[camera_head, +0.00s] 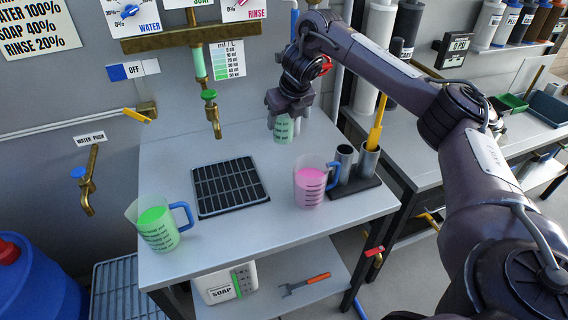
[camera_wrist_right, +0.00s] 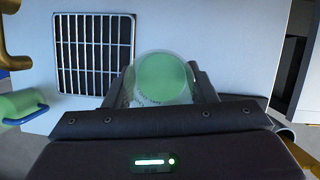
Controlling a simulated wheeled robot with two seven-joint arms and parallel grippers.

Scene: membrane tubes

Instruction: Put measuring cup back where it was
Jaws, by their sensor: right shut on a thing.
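A small clear measuring cup with green liquid (camera_head: 283,131) is at the back of the table, right of the brass tap. My right gripper (camera_head: 284,112) is shut on it from above and behind, hiding its upper part. In the right wrist view the round green cup (camera_wrist_right: 163,78) sits between the two fingers of the gripper (camera_wrist_right: 163,95). It looks upright. I cannot tell whether its base touches the table. My left gripper is not in view.
A black drain grate (camera_head: 229,187) lies mid-table. A green-filled jug (camera_head: 157,225) stands front left, and a pink-filled jug (camera_head: 309,184) stands right of the grate, beside a dark holder with metal tubes (camera_head: 345,162). A brass tap (camera_head: 212,112) hangs behind the grate.

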